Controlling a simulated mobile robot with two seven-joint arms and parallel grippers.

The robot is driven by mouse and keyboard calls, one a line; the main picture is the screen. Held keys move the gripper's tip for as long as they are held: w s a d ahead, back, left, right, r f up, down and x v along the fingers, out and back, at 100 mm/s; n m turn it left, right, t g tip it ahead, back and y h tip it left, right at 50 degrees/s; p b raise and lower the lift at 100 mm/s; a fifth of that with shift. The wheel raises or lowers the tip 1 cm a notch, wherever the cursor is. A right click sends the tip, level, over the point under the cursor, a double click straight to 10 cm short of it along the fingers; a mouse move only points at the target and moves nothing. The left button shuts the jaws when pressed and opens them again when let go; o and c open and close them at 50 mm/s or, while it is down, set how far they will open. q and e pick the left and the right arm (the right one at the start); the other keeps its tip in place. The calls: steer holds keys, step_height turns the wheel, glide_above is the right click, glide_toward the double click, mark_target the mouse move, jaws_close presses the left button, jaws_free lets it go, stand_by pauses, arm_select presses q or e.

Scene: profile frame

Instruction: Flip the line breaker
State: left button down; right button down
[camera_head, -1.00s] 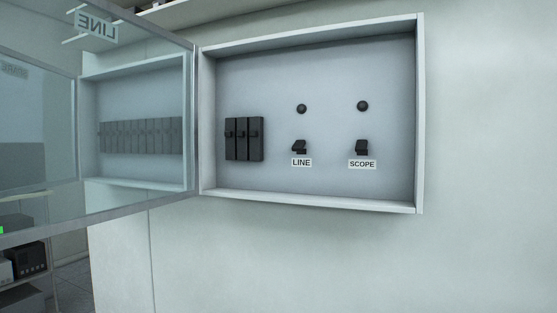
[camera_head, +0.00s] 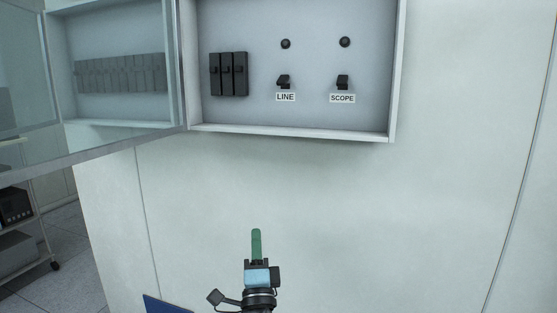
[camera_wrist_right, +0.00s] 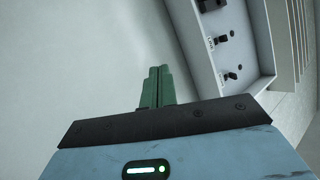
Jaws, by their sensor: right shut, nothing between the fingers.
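The line breaker (camera_head: 283,82) is a small black toggle above the LINE label (camera_head: 286,97), in the wall box. It also shows in the right wrist view (camera_wrist_right: 222,39), at the upper right. The scope breaker (camera_head: 343,82), a similar black toggle, is to its right above the SCOPE label (camera_head: 342,98). My right gripper (camera_head: 256,232) points up below the box, its green fingers shut and empty. In the right wrist view the fingers (camera_wrist_right: 158,72) are together, apart from the box. My left gripper is not in view.
The box (camera_head: 290,132) has its glass door (camera_head: 110,148) swung open to the left. Black breaker modules (camera_head: 229,74) and two round black knobs (camera_head: 285,44) are inside. A shelf cart (camera_head: 20,235) stands at lower left. The wall below the box is clear.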

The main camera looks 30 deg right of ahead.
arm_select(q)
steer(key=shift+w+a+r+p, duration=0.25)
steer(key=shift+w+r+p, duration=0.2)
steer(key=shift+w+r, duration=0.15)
arm_select(e)
steer(key=w+d+r+m+g+h, duration=0.1)
steer(key=r+m+g, duration=0.3)
steer(key=r+m, duration=0.7)
steer(key=w+d+r+m+g+h, duration=0.1)
steer(key=r+m+g, duration=0.4)
steer(key=r+m, duration=0.7)
step_height(320, 180, up, 7)
steer(key=shift+w+d+f+g+h, duration=0.15)
steer(key=shift+d+g+h, duration=0.15)
steer(key=shift+d+h, duration=0.6)
steer(key=shift+a, duration=0.15)
